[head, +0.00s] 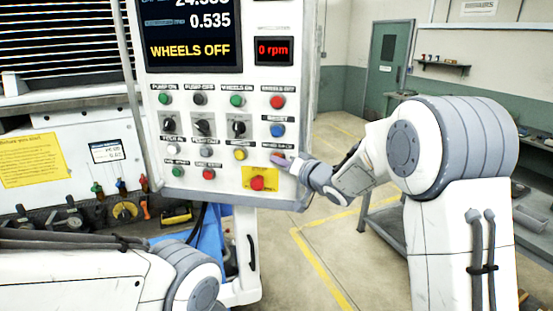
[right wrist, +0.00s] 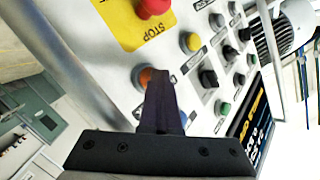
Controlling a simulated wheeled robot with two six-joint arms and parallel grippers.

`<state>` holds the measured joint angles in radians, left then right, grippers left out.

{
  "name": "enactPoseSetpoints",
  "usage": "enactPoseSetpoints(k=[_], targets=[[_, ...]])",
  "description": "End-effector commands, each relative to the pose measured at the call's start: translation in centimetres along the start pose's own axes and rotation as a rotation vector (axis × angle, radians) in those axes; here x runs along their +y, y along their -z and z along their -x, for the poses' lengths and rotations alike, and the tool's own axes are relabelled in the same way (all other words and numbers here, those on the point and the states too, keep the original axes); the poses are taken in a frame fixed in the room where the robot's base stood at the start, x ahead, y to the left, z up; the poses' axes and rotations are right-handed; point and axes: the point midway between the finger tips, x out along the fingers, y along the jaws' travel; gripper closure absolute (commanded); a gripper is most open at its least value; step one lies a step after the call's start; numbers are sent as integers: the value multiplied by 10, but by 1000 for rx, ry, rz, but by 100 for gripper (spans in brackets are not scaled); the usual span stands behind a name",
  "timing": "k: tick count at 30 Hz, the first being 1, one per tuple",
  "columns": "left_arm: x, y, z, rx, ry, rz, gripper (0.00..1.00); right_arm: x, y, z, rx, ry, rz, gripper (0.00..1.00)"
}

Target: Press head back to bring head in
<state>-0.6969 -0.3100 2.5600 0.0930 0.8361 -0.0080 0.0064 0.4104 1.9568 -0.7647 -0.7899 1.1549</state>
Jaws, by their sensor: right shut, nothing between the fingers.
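The white control panel (head: 225,120) carries rows of coloured buttons and three black knobs. My right gripper (head: 283,160) is shut and empty, with its tips at the panel's lower right. In the right wrist view, its closed dark fingers (right wrist: 160,82) overlap the lower edge of an orange button (right wrist: 146,74). I cannot tell whether they touch it. The label by that button is partly hidden, and I cannot read which button is head back. My left forearm (head: 80,280) shows at the lower left; its gripper is out of view.
A yellow button (head: 240,153) and a blue button (head: 278,130) are close by. The screen (head: 195,35) reads WHEELS OFF, and the display (head: 273,50) reads 0 rpm.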

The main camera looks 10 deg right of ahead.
Motion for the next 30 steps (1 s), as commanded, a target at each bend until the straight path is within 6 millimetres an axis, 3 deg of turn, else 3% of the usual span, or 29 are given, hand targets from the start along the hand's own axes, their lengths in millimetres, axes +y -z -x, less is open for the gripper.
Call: enactPoseSetpoints(k=[30], targets=[[0,0,-5,0,0,0,50,-9,-8,13,1,0,0,100]])
